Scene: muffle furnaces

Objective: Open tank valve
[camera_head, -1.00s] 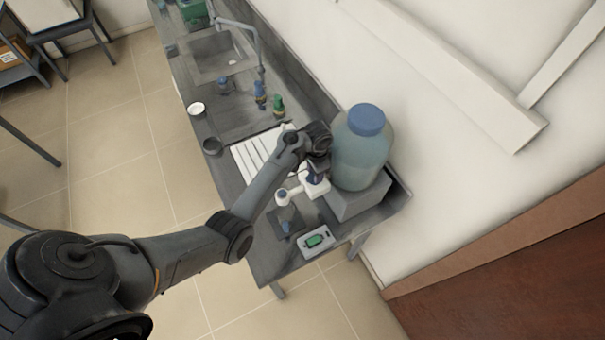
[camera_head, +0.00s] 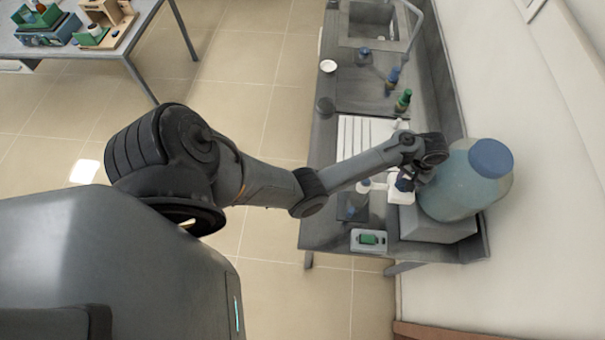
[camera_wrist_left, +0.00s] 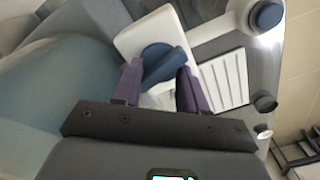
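The tank (camera_head: 462,185) is a large translucent bluish jug with a blue cap, standing on a grey block at the bench's right end. It fills the left of the left wrist view (camera_wrist_left: 55,95). A white fitting (camera_wrist_left: 140,35) beside it carries a blue valve handle (camera_wrist_left: 165,65). My left gripper (camera_head: 408,180) is at the tank's near side. In the left wrist view its two purple fingers (camera_wrist_left: 160,72) stand apart, with the handle between or just beyond their tips. The handle overlaps the right fingertip; contact is unclear. My right gripper is not in view.
The grey bench (camera_head: 318,225) holds a scale with a green display (camera_head: 369,240), a white ribbed board (camera_head: 352,137), small bottles (camera_head: 403,100) and a sink (camera_head: 375,30). A wall closes the right side. The tiled floor (camera_head: 290,290) in front is clear.

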